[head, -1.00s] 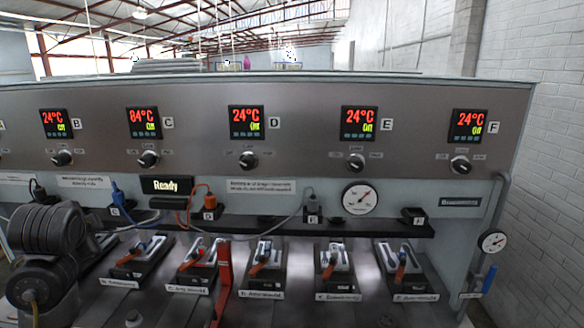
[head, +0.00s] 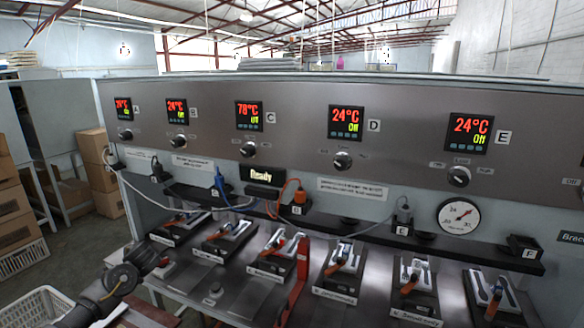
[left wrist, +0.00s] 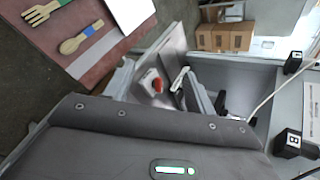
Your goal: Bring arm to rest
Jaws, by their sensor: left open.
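My left arm comes in at the lower left of the head view, with its end, my left gripper (head: 140,262), beside the left end of the press (head: 290,115). Its fingertips are hard to make out there. In the left wrist view its grey body with a green light (left wrist: 170,160) fills the bottom. Nothing is seen held. A wooden spoon with a blue band (left wrist: 78,40) and a wooden fork with a green band (left wrist: 45,10) lie on a reddish mat (left wrist: 45,42), apart from the gripper. My right gripper is not in view.
Several moulds with orange handles (head: 270,258) line the press shelf. Display C (head: 249,115) reads 78°C; D (head: 346,121) and E (head: 469,130) read 24°C, Off. A sign (head: 262,175) reads Ready. Cardboard boxes (head: 100,165) and a white crate (head: 45,308) stand left.

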